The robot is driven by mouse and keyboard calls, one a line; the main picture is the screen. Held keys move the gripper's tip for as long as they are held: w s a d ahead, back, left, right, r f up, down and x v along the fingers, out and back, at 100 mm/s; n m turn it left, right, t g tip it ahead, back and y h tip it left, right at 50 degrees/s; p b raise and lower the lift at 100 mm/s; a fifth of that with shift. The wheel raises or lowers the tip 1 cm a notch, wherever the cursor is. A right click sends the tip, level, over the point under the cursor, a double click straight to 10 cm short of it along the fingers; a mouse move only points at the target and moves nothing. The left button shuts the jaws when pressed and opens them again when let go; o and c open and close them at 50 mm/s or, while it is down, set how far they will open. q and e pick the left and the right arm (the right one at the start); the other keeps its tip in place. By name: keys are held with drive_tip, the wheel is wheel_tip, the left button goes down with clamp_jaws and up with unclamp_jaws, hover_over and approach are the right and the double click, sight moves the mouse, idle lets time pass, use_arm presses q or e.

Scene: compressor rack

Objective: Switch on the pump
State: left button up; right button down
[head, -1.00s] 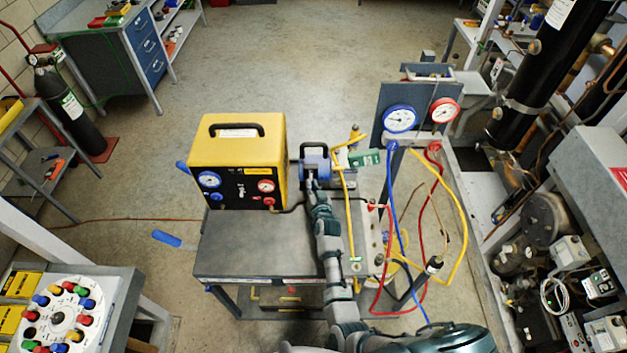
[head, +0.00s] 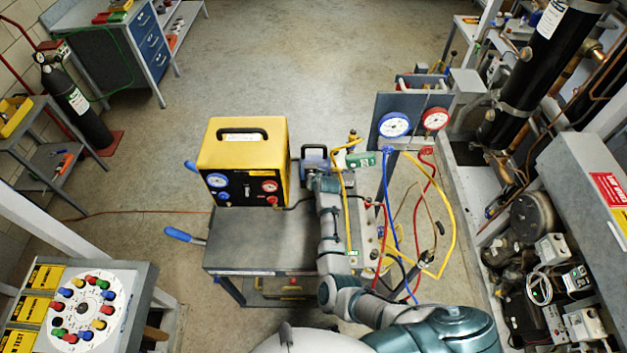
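A small blue unit with a dark carry handle, which looks like the pump (head: 315,153), stands on the cart beside the yellow machine. My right arm reaches up from the lower right, over the cart. Its gripper (head: 314,177) is right at the near side of the blue unit and covers much of its front. The fingers are too small and too hidden to tell whether they are open or shut, or whether they touch. No switch can be made out. My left gripper is not in view.
The yellow machine (head: 243,150) with gauges stands just left of the gripper. The grey cart top (head: 255,240) is clear in front of it. Yellow, red and blue hoses hang right of the arm below the gauge panel (head: 400,120). A yellow hose runs close to the gripper.

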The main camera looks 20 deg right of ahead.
drive_tip(key=shift+s+a+f, duration=0.1)
drive_tip(key=shift+a+f, duration=0.1)
drive_tip(key=shift+a, duration=0.2)
drive_tip(key=c, duration=1.4)
unclamp_jaws()
drive_tip(key=shift+o, duration=0.9)
drive_tip(key=shift+w+a, duration=0.1)
drive_tip(key=shift+w, duration=0.15)
wheel_tip(320, 180, up, 10)
drive_tip(key=shift+a, duration=0.2)
